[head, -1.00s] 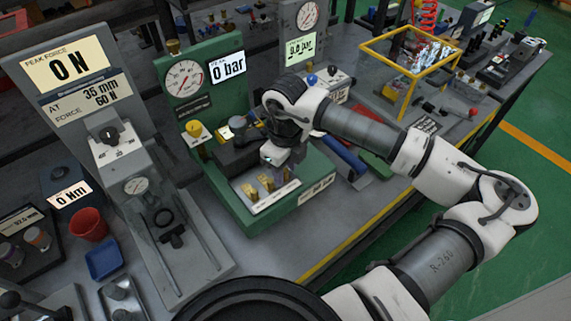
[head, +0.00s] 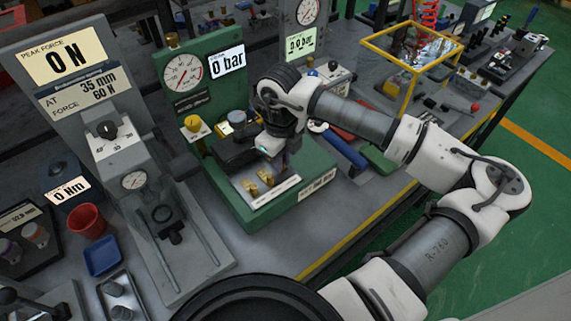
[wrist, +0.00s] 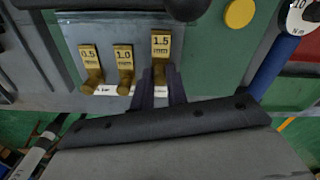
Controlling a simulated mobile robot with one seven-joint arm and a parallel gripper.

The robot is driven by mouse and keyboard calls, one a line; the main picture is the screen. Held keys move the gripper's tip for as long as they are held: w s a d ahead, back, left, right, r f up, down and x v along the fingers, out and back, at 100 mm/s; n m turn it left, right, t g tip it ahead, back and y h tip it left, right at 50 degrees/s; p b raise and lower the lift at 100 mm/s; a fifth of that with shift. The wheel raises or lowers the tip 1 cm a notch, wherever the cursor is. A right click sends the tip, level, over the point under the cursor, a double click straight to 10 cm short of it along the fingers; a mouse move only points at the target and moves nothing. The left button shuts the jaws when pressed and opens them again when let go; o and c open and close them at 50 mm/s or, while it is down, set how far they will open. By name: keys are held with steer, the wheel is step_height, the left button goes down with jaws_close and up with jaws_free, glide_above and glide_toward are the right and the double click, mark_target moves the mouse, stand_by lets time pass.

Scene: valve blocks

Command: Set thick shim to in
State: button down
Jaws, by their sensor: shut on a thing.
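Three brass shim tabs stand in a row on the green test stand's front plate, marked 0.5 (wrist: 91,66), 1.0 (wrist: 124,66) and 1.5 mm in the wrist view. The thick shim, 1.5 mm (wrist: 161,46), is at the right of the row and sits a little higher in the picture than the other two. My gripper (wrist: 162,86) is shut on its lower end, one dark finger on each side. In the head view my gripper (head: 275,163) is low over the plate and hides the thick shim. The two other tabs (head: 259,183) show left of it.
The green stand (head: 205,105) carries a dial gauge and a 0 bar display. A yellow knob (head: 192,123) stands at its left. A grey force press (head: 125,160) is to the left, and a blue-handled tool (head: 343,150) lies to the right.

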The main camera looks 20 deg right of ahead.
steer(key=shift+w+a+f+b, duration=0.1)
steer(key=shift+w+a+b, duration=0.15)
steer(key=shift+w, duration=0.3)
steer(key=shift+w+a+b, duration=0.2)
steer(key=shift+w, duration=0.3)
steer(key=shift+w+r, duration=0.15)
steer(key=shift+r, duration=0.05)
steer(key=c, duration=1.4)
jaws_free()
steer(key=shift+a, duration=0.1)
steer(key=shift+r, duration=0.1)
step_height(320, 180, up, 14)
steer(key=b, duration=0.3)
steer(key=shift+f, duration=0.2)
steer(key=shift+f, duration=0.1)
